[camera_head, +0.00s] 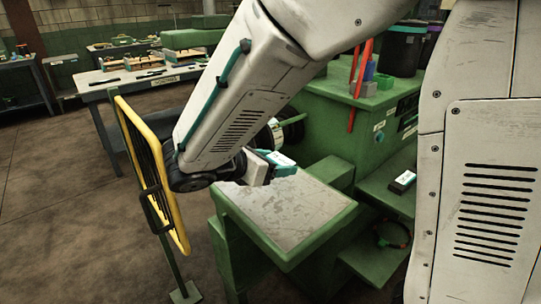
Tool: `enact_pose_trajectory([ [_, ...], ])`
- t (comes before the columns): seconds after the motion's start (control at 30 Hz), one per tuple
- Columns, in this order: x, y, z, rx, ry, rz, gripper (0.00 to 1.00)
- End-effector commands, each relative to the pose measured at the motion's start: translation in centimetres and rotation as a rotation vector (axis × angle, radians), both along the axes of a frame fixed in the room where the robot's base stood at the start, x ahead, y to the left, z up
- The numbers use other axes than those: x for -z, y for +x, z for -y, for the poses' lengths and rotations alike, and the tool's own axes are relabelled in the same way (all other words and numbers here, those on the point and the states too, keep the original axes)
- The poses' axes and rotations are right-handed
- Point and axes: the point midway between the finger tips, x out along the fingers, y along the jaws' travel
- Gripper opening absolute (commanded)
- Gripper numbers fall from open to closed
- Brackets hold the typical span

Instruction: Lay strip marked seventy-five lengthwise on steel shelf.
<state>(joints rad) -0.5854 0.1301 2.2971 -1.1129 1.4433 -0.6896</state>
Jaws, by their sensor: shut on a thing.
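My gripper (269,168) is above the back left part of the worn grey steel shelf (300,215), which has a green frame. It is shut on a small strip with a white label (283,160), seen between its teal and pale parts. The label's marking is too small to read, and most of the strip is hidden by the gripper. I cannot tell whether the strip touches the shelf. A dark piece with a white label (402,182) lies on a green ledge right of the shelf; its marking is also unreadable.
A yellow-framed mesh guard (182,238) stands on a post close left of my arm. A green cabinet (335,115) with red upright handles is behind the shelf. A dark ring (393,234) lies on a lower green step. The shelf's front and right surface is bare.

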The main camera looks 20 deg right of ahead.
Motion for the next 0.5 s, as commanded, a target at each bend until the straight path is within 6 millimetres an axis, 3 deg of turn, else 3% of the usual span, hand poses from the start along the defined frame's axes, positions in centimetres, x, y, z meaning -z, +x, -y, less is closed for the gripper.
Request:
enact_pose_trajectory([
  [0.5,5.2,0.0,0.1,0.001,-0.002,-0.003,0.44],
])
